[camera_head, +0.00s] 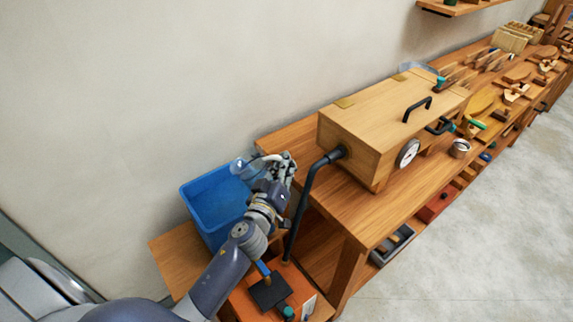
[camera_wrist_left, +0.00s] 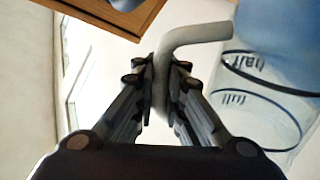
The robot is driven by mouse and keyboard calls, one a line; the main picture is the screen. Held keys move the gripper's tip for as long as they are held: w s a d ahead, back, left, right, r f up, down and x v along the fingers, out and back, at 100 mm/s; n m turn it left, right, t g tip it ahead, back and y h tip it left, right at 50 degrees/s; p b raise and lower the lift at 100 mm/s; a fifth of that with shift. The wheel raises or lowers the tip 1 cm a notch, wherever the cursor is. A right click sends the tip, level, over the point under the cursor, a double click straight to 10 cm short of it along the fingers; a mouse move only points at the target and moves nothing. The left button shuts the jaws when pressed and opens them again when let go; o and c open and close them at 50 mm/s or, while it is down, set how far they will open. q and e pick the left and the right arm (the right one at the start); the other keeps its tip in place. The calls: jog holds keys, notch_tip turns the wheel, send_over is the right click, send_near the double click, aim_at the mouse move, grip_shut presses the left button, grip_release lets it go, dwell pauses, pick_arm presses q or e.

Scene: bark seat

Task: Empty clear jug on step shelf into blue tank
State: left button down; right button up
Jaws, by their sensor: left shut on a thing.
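The blue tank (camera_head: 190,196) is an open-topped box on a low wooden step at the left end of the bench. My left gripper (camera_head: 281,164) is above the tank's right side. It is shut on the pale handle of the clear jug (camera_head: 240,169), which is over the back right part of the tank. In the left wrist view the handle (camera_wrist_left: 160,75) sits between my left fingers (camera_wrist_left: 160,90). The jug wall (camera_wrist_left: 260,118) there shows "half" and "full" marks, with a blue area beyond "half". Whether that is liquid is unclear. My right gripper is out of view.
A wooden box (camera_head: 385,115) with a dial stands on the long bench (camera_head: 375,215). Its black pipe (camera_head: 303,205) drops close beside my left gripper. A dark square item (camera_head: 268,291) lies below my forearm. The wall (camera_head: 110,120) is behind the tank.

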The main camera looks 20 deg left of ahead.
aim_at(279, 159)
pick_arm(q)
jog(key=shift+s+a+r+n+p, duration=0.1)
jog(key=shift+a+r+n+p, duration=0.25)
jog(key=shift+r+n+p, duration=0.25)
jog(key=shift+a+r+n+p, duration=0.3)
jog(key=shift+a+r+n, duration=0.1)
jog(key=shift+r, duration=0.35)
jog(key=shift+a+r+n+p, duration=0.25)
jog(key=shift+r+n+p, duration=0.2)
jog(key=shift+r, duration=0.1)
jog(key=shift+a+r+n+p, duration=0.2)
jog(key=shift+r+n+p, duration=0.15)
jog(key=shift+r+p, duration=0.15)
jog(key=shift+s+a+r+n+p, duration=0.1)
jog(key=shift+a+r+n+p, duration=0.3)
jog(key=shift+r+n+p, duration=0.35)
jog(key=shift+s+a+r+n+p, duration=0.1)
jog(key=shift+a+r+n+p, duration=0.4)
jog(key=shift+r+p, duration=0.3)
jog(key=shift+r, duration=0.1)
